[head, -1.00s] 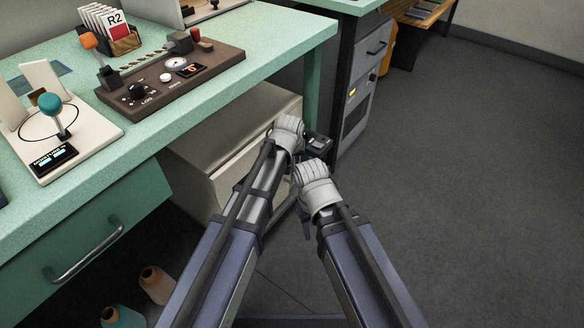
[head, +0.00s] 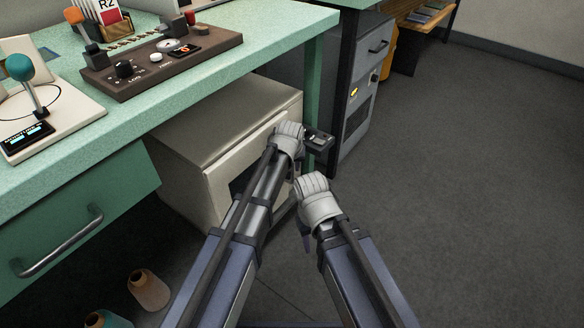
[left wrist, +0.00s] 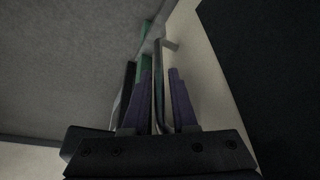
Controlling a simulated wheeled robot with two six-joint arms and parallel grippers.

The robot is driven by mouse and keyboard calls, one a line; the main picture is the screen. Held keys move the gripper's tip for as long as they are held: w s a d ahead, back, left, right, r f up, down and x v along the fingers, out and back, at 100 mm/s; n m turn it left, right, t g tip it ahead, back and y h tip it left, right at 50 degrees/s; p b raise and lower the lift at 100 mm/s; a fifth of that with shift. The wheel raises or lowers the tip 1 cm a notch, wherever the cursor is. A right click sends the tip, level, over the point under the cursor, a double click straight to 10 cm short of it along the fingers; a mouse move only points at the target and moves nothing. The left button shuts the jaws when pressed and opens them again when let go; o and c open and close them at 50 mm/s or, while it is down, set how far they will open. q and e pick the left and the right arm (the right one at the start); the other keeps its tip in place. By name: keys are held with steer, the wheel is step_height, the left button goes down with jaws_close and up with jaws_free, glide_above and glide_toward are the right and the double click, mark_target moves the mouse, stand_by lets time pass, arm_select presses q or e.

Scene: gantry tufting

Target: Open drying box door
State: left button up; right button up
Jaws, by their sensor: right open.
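The drying box (head: 205,115) is a beige cabinet under the green bench in the head view. Its door (head: 232,168) faces me and has a dark panel. I cannot tell whether it stands ajar. My left gripper (head: 318,138) is at the right end of the door, its fingers mostly behind the wrist. In the left wrist view a thin grey handle bar (left wrist: 158,80) runs between the purple fingers of the left gripper (left wrist: 160,85), with narrow gaps beside it. My right gripper (head: 304,230) is open and empty, low in front of the box, mostly hidden by its wrist.
The green bench (head: 230,75) carries a brown control panel (head: 120,85) and a white joystick unit (head: 65,115). A bench leg (head: 321,85) stands just right of the box. A grey cabinet (head: 360,105) is behind it. Thread cones (head: 148,288) stand at lower left. The floor on the right is clear.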

arm_select(q)
jaws_close()
stand_by(1.2)
